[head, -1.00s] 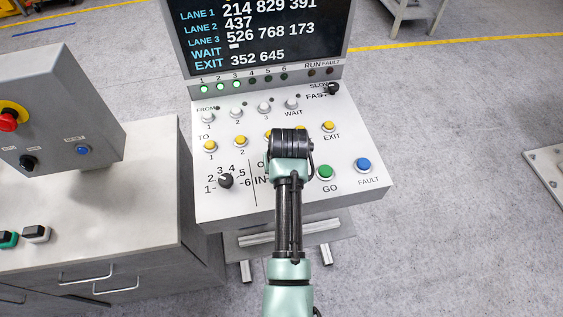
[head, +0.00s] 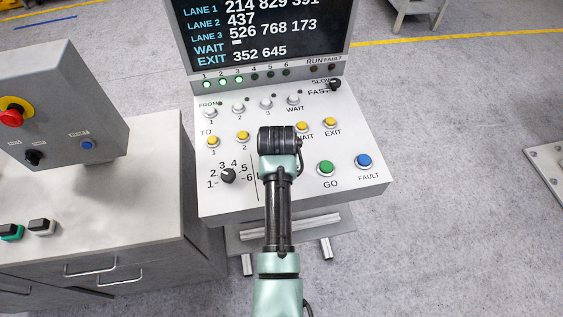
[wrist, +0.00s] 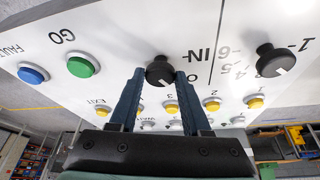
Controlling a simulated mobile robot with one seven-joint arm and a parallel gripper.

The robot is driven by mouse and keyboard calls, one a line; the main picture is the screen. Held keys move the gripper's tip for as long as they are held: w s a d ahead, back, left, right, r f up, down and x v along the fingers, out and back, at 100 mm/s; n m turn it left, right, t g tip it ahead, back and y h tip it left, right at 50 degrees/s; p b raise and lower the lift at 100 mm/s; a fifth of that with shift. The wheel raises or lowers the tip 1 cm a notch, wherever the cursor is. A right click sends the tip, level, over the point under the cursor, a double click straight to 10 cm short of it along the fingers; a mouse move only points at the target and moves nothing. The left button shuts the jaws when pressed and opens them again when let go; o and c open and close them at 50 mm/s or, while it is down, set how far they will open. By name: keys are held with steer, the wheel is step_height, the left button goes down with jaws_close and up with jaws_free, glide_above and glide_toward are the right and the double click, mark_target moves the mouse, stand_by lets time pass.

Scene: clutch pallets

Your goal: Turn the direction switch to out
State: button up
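The direction switch is a black round knob (wrist: 159,70) beside the printed IN label in the wrist view, where the lettering appears upside down. A small pale mark shows on its lower edge, but its exact pointing is hard to read. My gripper (wrist: 160,77) has one finger on each side of the knob, with a narrow gap visible, so it looks open around it. I cannot tell whether either finger touches. In the head view my arm's end hides the switch, its labels and my fingers on the control console (head: 222,206). The OUT label cannot be read.
The numbered selector knob (head: 228,176) is left of the arm. The green GO button (head: 326,168) and blue FAULT button (head: 364,162) are to the right. Yellow TO buttons (head: 243,137) lie behind, below the display (head: 262,35). A grey switch box (head: 62,105) stands left.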

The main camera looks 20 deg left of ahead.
steer(key=o, duration=0.4)
steer(key=shift+r, duration=0.15)
steer(key=b+v, duration=0.2)
steer(key=v, duration=1)
steer(key=shift+s+d+r, duration=0.1)
steer(key=shift+s+r, duration=0.15)
steer(key=shift+r, duration=0.1)
